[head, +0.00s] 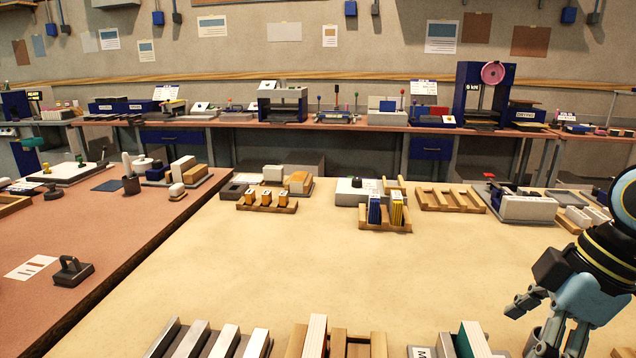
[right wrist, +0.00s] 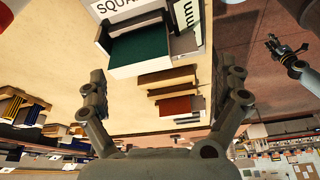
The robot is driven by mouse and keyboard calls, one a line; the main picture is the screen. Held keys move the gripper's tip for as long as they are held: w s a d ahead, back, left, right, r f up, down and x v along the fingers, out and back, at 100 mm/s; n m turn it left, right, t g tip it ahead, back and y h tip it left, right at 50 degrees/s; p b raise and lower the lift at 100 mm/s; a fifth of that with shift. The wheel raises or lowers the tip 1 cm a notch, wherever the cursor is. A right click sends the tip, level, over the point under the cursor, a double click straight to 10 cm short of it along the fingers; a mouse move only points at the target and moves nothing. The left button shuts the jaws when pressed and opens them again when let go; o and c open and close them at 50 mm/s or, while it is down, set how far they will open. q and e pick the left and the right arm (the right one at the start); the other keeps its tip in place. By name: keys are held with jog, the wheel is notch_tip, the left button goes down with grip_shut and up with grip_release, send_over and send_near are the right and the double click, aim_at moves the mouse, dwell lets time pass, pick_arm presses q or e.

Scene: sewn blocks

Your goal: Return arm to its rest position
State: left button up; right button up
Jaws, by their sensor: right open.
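My right gripper (head: 528,325) is at the lower right of the head view, above the near right part of the pale work table (head: 300,260). It is open and holds nothing that I can see. In the right wrist view its two fingers (right wrist: 166,95) are spread wide apart. Between and beyond them show a white holder with a dark green block (right wrist: 140,47) and a wooden rack with a red-brown block (right wrist: 175,106). Another gripper (right wrist: 287,50), apparently my left, is small at the upper right of that view; its jaw state is unclear.
Near the front edge stand white-topped blocks (head: 228,340) and a wooden rack (head: 355,345). Farther back are a rack with blue and yellow cards (head: 385,222), an orange-piece rack (head: 267,205) and an empty wooden rack (head: 450,200). The table's middle is clear.

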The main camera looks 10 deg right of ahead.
jog(key=s+a+f+m+t+h, duration=0.1)
jog(key=s+f+m+h, duration=0.1)
jog(key=s+m, duration=0.5)
jog(key=s+f+m+t+h, duration=0.1)
jog(key=s+f+m+h, duration=0.2)
jog(key=s, duration=0.5)
notch_tip(320, 180, down, 30)
jog(key=s+d+f+m+g+b, duration=0.1)
jog(key=d+m+b, duration=0.1)
jog(key=b, duration=0.4)
jog(key=s+d+f+g+b, duration=0.1)
jog(key=s+f+b, duration=0.5)
jog(key=s+f, duration=1.3)
notch_tip(320, 180, down, 4)
jog(key=shift+s+d+r+g+y, duration=0.2)
jog(key=shift+g+y, duration=0.1)
jog(key=shift+y, duration=0.1)
